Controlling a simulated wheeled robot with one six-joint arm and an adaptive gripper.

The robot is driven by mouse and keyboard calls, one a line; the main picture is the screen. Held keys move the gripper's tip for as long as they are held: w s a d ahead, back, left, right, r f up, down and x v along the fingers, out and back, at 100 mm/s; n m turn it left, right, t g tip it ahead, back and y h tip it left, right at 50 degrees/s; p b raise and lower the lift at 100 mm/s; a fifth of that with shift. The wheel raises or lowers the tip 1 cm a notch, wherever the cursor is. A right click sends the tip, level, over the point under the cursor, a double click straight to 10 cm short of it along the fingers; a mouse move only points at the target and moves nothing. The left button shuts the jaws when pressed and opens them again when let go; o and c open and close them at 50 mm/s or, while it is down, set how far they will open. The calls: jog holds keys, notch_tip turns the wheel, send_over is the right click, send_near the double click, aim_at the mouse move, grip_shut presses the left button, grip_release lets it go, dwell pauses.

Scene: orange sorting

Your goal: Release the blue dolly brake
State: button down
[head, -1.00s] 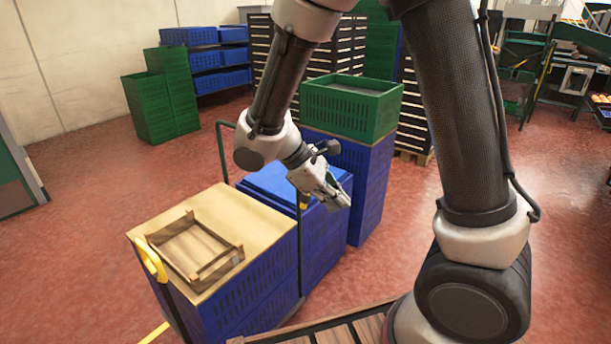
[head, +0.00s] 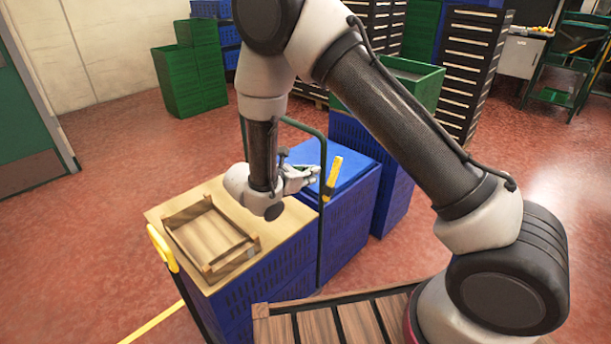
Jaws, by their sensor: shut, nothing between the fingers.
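My gripper (head: 314,175) is shut and empty, pointing right above the near edge of the blue crate stack. A yellow lever (head: 333,178) stands slightly tilted on a dark upright post, just right of my fingertips; a small gap seems to separate them. A second yellow lever (head: 162,248) is at the left front corner of the nearer stack. The dolly base and wheels are hidden.
A wooden tray (head: 209,238) lies on the board-topped nearer blue stack (head: 264,284). A green crate (head: 420,84) sits on a taller blue stack behind. A slatted wooden surface (head: 340,318) is in front. Red floor (head: 110,150) is open at left.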

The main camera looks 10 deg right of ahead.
aim_at(334, 169)
jog(key=x, duration=0.8)
jog(key=shift+w+d, duration=0.1)
jog(key=shift+d, duration=0.05)
jog(key=shift+w+d+f, duration=0.1)
jog(key=shift+d, duration=0.05)
jog(key=shift+w+d, duration=0.4)
jog(key=shift+d, duration=0.2)
